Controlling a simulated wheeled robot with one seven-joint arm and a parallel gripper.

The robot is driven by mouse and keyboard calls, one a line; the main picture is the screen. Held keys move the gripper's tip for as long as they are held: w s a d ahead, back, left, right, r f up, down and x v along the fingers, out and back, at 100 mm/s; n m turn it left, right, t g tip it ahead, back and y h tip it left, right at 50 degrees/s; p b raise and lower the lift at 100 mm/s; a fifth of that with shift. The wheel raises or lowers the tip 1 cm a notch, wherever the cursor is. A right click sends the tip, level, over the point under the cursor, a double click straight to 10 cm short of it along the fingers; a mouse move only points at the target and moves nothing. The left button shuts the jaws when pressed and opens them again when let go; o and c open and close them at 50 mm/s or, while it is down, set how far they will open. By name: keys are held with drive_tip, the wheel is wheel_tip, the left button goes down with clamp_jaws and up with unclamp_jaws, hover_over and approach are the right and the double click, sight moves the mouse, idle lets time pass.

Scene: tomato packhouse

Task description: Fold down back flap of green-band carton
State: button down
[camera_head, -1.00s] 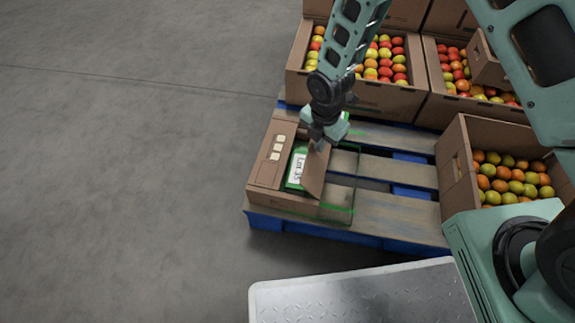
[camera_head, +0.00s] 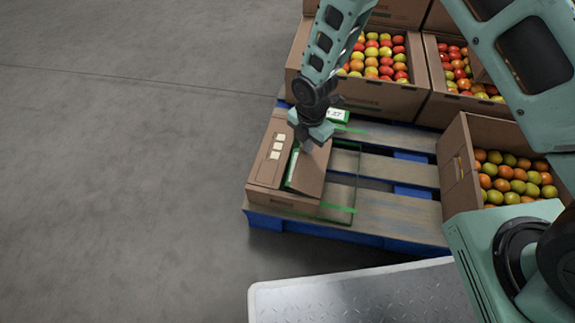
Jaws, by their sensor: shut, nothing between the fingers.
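The green-band carton (camera_head: 262,200) stands on the left side of the pallet. Its left flap (camera_head: 271,155), with several pale stickers, lies folded over the top. A right-hand brown flap (camera_head: 311,175) leans inward over the opening, tilted and not flat. A thin strip of the green and white panel (camera_head: 292,168) shows between these flaps. My gripper (camera_head: 308,148) is shut and empty at the far end of the tilted flap, seemingly touching it. A green and white label (camera_head: 338,115) shows just behind my gripper. My wrist hides the carton's far side, so I cannot tell its flap there.
Tomato cartons (camera_head: 375,98) stand behind, and another open one (camera_head: 459,178) at right. The blue-edged pallet (camera_head: 390,215) has bare slats right of the carton, with a thin green outline there. Open floor (camera_head: 120,180) lies left.

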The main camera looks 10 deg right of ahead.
drive_tip(key=shift+w+a+f, duration=0.1)
drive_tip(key=shift+a+f, duration=0.15)
drive_tip(key=shift+a, duration=0.05)
drive_tip(key=shift+f, duration=0.1)
drive_tip(key=shift+a+f, duration=0.1)
drive_tip(key=shift+f, duration=0.05)
wheel_tip(320, 180, up, 8)
drive_tip(key=p, duration=0.7)
idle(0.5)
